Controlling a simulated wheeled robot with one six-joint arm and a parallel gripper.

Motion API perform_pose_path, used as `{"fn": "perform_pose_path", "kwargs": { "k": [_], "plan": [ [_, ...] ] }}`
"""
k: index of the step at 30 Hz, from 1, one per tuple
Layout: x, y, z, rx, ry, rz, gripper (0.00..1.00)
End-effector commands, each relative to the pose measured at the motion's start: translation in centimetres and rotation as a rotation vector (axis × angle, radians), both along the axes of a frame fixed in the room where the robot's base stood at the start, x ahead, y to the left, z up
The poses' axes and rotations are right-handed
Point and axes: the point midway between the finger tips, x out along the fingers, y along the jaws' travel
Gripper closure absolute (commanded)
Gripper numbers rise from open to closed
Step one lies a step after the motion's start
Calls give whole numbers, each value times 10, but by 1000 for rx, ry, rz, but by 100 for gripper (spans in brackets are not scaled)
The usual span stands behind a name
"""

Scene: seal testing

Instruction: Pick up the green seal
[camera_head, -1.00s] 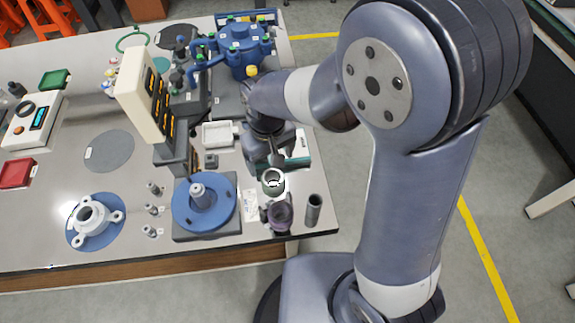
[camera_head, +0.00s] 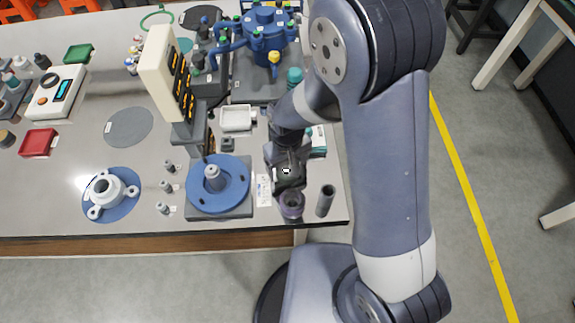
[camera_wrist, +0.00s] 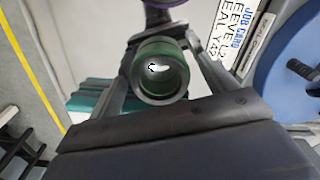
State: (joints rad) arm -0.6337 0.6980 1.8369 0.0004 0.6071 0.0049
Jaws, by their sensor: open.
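The green seal (camera_wrist: 172,48) is a dark green hollow cylinder with a white patch inside its bore. In the wrist view it lies between the two open fingers of my gripper (camera_wrist: 162,62), and I cannot tell whether they touch it. In the head view my gripper (camera_head: 287,174) is low over the right part of the table and hides most of the seal; a white spot shows there.
A purple ring (camera_head: 291,206) stands just in front of my gripper, with a grey tube (camera_head: 325,200) to its right. A blue disc fixture (camera_head: 232,192) is on the left. A printed job card (camera_wrist: 236,32) lies close by. Teal blocks (camera_wrist: 105,100) are nearby.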

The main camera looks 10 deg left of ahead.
Motion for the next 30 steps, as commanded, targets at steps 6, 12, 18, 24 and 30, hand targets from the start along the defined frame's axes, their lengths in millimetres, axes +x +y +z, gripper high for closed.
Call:
{"fn": "perform_pose_path", "kwargs": {
  "k": [6, 12, 18, 24, 30],
  "plan": [
    [0, 0, 0, 0, 0, 0, 25],
    [0, 0, 0, 0, 0, 0, 41],
    [0, 0, 0, 0, 0, 0, 58],
    [0, 0, 0, 1, -1, 0, 74],
    [0, 0, 1, 1, -1, 0, 74]
  ]
}}
